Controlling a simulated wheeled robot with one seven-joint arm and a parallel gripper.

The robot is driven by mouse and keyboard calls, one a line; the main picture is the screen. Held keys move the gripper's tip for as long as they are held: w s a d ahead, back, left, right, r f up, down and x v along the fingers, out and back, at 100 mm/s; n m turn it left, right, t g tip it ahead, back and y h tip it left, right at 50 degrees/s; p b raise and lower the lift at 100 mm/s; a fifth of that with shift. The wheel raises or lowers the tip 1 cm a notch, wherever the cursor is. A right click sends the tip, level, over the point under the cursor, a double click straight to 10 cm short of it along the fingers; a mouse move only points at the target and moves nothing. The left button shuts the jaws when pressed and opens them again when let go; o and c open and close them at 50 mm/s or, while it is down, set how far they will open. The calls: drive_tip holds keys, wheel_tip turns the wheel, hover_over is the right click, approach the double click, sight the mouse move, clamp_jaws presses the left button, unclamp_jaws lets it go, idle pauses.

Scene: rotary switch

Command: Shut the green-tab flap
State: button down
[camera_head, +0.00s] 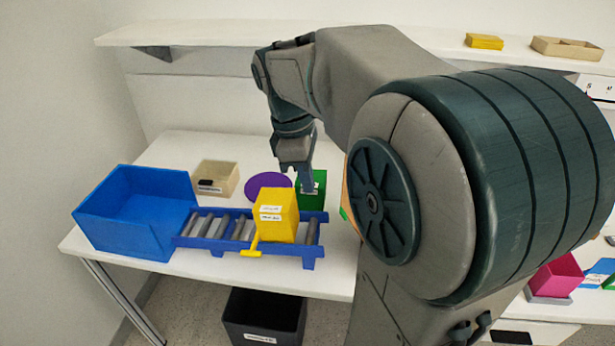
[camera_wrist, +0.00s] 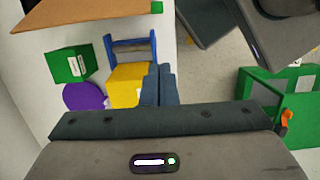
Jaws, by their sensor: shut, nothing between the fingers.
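The flap is a tan-brown panel (camera_wrist: 85,14) at the upper left of the wrist view, with a small green tab (camera_wrist: 157,7) at its edge. In the head view only a sliver of the panel (camera_head: 346,196) and the green tab (camera_head: 343,213) show, left of my arm, which hides the rest. How far the flap stands open cannot be told. My gripper (camera_head: 308,188) points down over the table beside the green box, left of the flap and apart from it. In the wrist view its fingers (camera_wrist: 158,84) are together and empty.
A yellow box (camera_head: 275,215) sits on a blue roller stand (camera_head: 203,240). A green box (camera_head: 320,190), a purple disc (camera_head: 268,182), a tan box (camera_head: 215,178) and a blue bin (camera_head: 130,210) are around it. A black bin (camera_head: 264,320) stands on the floor. A shelf (camera_head: 230,30) runs behind.

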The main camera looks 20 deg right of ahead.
wheel_tip(320, 180, down, 9)
drive_tip(key=s+d, duration=0.1)
drive_tip(key=shift+s+d+r+p, duration=0.3)
drive_tip(key=shift+s+d+r, duration=0.2)
drive_tip(key=shift+d+r, duration=0.25)
drive_tip(key=shift+s+d+r+p, duration=0.25)
drive_tip(key=shift+s+d+r, duration=0.25)
drive_tip(key=shift+d, duration=0.35)
